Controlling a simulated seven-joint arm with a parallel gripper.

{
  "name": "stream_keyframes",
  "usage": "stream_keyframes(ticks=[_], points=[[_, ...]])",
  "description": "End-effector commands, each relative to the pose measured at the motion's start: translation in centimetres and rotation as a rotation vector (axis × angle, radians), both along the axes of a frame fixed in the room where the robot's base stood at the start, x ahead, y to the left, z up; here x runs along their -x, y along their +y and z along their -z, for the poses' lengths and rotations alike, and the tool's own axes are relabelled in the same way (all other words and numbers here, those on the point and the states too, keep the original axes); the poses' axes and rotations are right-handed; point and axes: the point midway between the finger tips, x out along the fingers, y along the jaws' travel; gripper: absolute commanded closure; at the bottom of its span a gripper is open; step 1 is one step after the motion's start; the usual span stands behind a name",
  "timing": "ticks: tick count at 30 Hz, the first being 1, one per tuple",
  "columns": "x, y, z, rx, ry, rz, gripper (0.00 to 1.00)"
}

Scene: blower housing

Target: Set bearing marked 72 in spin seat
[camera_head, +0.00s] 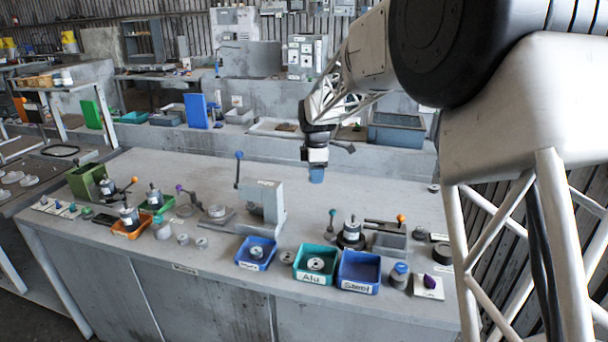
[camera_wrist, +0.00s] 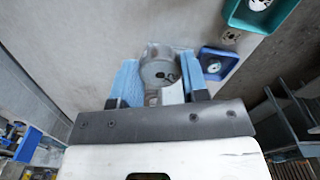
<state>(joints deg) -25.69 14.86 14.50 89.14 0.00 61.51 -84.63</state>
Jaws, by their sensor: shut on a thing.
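My gripper (camera_head: 317,175) hangs above the rear part of the grey bench, well clear of its top. In the head view the held part is hidden or too small to make out. Which fixture is the spin seat I cannot tell. A dark round base with an upright cylinder (camera_head: 351,232) stands at the right, and a low plate with a round part (camera_head: 217,212) stands left of the press.
A grey press (camera_head: 268,205) with a blue-knobbed lever stands mid-bench. Along the front are a blue tray (camera_head: 255,265), a teal tray marked Alu (camera_head: 311,278) and a blue tray marked Steel (camera_head: 357,287). Orange and green trays with cylinders stand left. The bench's rear is mostly clear.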

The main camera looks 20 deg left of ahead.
Motion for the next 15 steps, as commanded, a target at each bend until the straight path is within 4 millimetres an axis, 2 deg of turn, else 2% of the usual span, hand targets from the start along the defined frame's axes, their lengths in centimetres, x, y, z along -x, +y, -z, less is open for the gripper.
stream_keyframes(ticks=[15], points=[[-4.8,-14.0,0.1,0.0,-0.001,0.721,0.84]])
